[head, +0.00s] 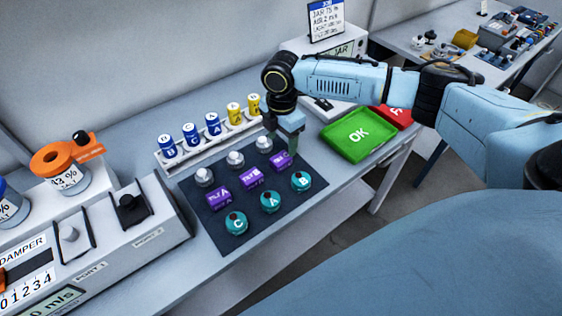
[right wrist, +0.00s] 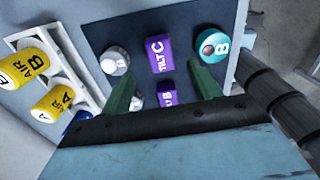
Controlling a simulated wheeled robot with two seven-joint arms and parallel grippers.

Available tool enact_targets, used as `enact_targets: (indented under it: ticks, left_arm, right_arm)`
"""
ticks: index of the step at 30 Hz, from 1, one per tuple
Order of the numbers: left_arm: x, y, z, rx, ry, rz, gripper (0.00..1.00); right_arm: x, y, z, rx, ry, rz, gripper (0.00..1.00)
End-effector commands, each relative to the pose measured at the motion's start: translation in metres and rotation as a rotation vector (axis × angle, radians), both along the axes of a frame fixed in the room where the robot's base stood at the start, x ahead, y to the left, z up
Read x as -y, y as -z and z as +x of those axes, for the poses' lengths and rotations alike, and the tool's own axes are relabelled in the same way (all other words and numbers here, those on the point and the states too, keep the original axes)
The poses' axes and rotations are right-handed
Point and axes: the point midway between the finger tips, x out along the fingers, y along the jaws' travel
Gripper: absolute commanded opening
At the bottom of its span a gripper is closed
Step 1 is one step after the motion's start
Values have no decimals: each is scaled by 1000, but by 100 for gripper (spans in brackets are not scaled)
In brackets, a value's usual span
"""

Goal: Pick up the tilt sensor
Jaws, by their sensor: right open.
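Three purple tilt sensors stand in a row on the dark mat (head: 212,238): tilt A (head: 219,198) at left, a middle one (head: 252,178), and one at right (head: 281,160). In the right wrist view, tilt C (right wrist: 158,53) lies beyond the gap between the green fingertips, and tilt B (right wrist: 168,97) shows lower, partly hidden by the gripper body. My right gripper (head: 292,132) points down above the right end of the row. It also shows in the right wrist view (right wrist: 163,82), open with nothing between its fingers. My left gripper is not in view.
Silver knobbed parts (head: 235,158) and teal round parts (head: 270,201) flank the purple row closely. A white rack (head: 180,165) of blue and yellow cylinders stands behind. A green OK tray (head: 352,135) and a red tray (head: 393,116) lie right. A control console (head: 125,240) is left.

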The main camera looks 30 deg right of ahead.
Motion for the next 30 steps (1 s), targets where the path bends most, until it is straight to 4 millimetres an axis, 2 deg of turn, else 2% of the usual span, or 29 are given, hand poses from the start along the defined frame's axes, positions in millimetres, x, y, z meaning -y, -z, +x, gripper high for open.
enact_targets:
  ticks: [3,10,18,27,30]
  left_arm:
    - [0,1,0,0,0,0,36]
    - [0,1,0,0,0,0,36]
    - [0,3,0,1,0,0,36]
    - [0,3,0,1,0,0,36]
    - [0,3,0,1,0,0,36]
  right_arm:
    - [-1,17,0,0,1,0,62]
    - [-1,34,0,0,1,1,62]
    - [-3,72,-1,1,1,1,62]
    - [-2,77,-1,2,1,0,62]
    - [-2,77,-1,1,1,0,50]
